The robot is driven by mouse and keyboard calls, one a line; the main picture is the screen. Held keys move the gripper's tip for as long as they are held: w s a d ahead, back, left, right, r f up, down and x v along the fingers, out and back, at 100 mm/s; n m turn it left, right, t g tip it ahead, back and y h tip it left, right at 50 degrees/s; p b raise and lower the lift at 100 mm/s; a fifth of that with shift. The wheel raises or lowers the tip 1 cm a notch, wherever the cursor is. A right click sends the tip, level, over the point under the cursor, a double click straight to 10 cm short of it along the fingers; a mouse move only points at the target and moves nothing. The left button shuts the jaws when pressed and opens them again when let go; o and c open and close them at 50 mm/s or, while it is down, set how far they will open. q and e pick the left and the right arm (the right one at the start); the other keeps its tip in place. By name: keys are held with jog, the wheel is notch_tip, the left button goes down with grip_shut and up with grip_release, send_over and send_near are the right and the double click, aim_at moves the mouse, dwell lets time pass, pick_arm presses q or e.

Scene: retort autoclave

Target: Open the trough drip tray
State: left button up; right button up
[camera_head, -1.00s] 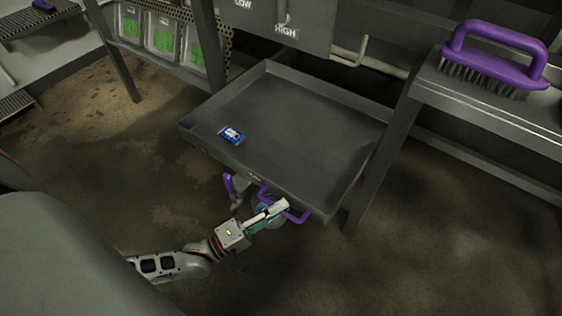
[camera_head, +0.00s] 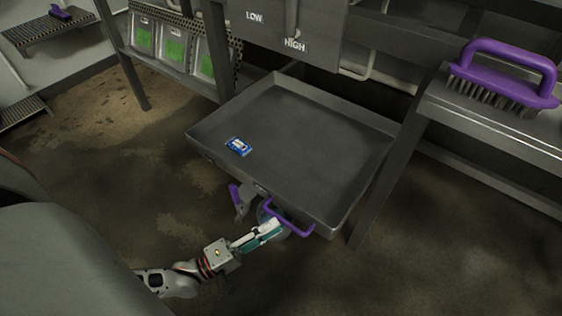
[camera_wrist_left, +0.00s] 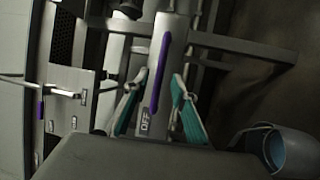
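The trough drip tray (camera_head: 310,140) is a wide, shallow grey tray, standing well out from under the machine in the head view. A purple bar handle (camera_head: 290,220) is on its front. It also shows as a purple bar in the left wrist view (camera_wrist_left: 160,75). My left gripper (camera_head: 278,224) is just in front of and below the handle, at its left part. In the wrist view its teal-padded fingers (camera_wrist_left: 157,95) are spread apart, with the bar lying beyond and between them. I cannot tell whether they touch it. My right gripper is not in view.
A small blue packet (camera_head: 238,147) lies in the tray. A purple lever (camera_head: 235,195) hangs below the tray's front. A round vessel (camera_wrist_left: 275,148) is beside the gripper. A purple brush (camera_head: 505,75) sits on the right bench. Open floor lies in front.

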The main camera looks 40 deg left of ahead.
pick_arm(q)
jog(key=v, duration=0.7)
jog(key=shift+s+a, duration=0.2)
jog(key=shift+s, duration=0.15)
